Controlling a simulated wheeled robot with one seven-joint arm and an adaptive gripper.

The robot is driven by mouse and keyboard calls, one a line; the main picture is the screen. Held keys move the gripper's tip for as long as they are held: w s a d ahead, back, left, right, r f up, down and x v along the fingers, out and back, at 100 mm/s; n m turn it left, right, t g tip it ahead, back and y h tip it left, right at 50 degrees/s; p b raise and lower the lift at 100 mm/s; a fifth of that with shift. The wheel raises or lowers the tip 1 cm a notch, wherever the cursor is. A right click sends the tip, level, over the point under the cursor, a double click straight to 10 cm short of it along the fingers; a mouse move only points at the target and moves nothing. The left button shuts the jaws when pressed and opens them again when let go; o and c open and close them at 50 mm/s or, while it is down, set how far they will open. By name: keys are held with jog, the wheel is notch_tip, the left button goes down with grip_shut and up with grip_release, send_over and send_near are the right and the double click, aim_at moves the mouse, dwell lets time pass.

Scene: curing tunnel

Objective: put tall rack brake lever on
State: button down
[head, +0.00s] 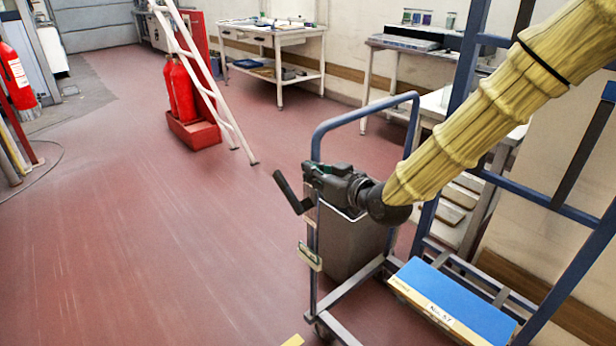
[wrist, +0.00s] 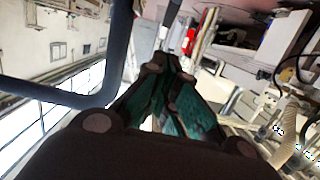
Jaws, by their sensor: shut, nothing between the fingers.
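The tall rack (head: 313,238) is a blue-grey wheeled frame with a curved top handle and uprights at the right. A dark bar (head: 288,192), seemingly its brake lever, slants up and left from beside the near upright; its joint is partly hidden. My gripper (head: 310,173) is shut and empty, just right of and slightly above this bar. I cannot tell whether they touch. In the wrist view the teal-padded fingers (wrist: 168,66) converge, and a dark bar (wrist: 173,18) shows past their tips. The rack's blue rail (wrist: 60,95) passes left of them.
A grey bin (head: 350,245) and a blue-topped box (head: 455,300) sit low at the rack. A small beige fitting (head: 310,257) is on the near upright. Red extinguishers (head: 182,90) and a white ladder (head: 215,95) stand behind.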

send_over(289, 187)
jog(key=v, duration=0.3)
jog(key=shift+f, duration=0.95)
jog(key=shift+w+a+f+b, duration=0.2)
jog(key=shift+w+a+f, duration=0.15)
jog(key=shift+f, duration=0.25)
jog(key=shift+w+a+f+b, duration=0.25)
jog(key=shift+w+f, duration=0.2)
jog(key=shift+f, duration=0.15)
jog(key=shift+w+a+f, duration=0.2)
jog(key=shift+w+f, duration=0.1)
jog(key=shift+f, duration=0.15)
jog(key=shift+w+r+p, duration=0.1)
jog(key=shift+r+p, duration=0.05)
jog(key=shift+p, duration=0.35)
